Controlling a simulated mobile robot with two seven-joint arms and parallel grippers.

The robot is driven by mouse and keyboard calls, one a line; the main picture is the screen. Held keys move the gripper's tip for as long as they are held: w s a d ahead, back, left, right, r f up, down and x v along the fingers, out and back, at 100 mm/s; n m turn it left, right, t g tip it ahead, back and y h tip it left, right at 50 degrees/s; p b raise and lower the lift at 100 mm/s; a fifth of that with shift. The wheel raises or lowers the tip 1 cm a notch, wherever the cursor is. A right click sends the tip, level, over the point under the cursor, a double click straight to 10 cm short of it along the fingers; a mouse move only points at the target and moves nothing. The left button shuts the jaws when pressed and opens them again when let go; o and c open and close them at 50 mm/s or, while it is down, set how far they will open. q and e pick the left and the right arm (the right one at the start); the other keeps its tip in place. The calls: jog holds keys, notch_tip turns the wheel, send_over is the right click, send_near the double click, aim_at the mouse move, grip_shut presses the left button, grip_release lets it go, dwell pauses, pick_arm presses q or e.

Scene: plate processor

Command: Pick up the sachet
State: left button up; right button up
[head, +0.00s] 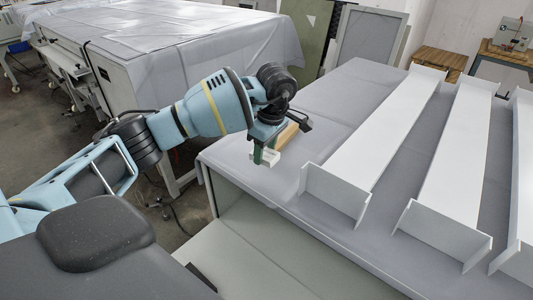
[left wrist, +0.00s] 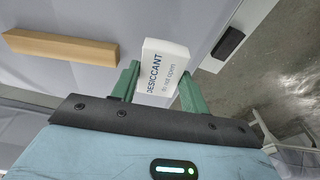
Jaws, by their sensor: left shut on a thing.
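The sachet (left wrist: 162,68) is a small white packet printed "DESICCANT do not open". In the left wrist view it stands between the two green fingers of my left gripper (left wrist: 158,88), which are shut on it. In the head view my left gripper (head: 264,157) points down over the near left corner of the grey-covered table (head: 335,110), with a white bit of the sachet (head: 270,156) showing at the fingertips. I cannot tell whether the sachet touches the table. My right gripper is in neither view.
A wooden block (head: 287,135) lies just behind my left gripper; it also shows in the left wrist view (left wrist: 60,47). A small black object (left wrist: 229,41) lies near the table edge. Long white channel-shaped trays (head: 385,130) fill the table's right side. A covered bench (head: 180,50) stands behind.

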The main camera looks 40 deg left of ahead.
pick_arm(q)
jog(key=s+d, duration=0.2)
jog(key=s, duration=0.5)
jog(key=s+d+r, duration=0.1)
jog(key=s+d, duration=0.2)
jog(key=s, duration=0.3)
jog(key=shift+s+d+r, duration=0.2)
jog(key=shift+s+d, duration=0.15)
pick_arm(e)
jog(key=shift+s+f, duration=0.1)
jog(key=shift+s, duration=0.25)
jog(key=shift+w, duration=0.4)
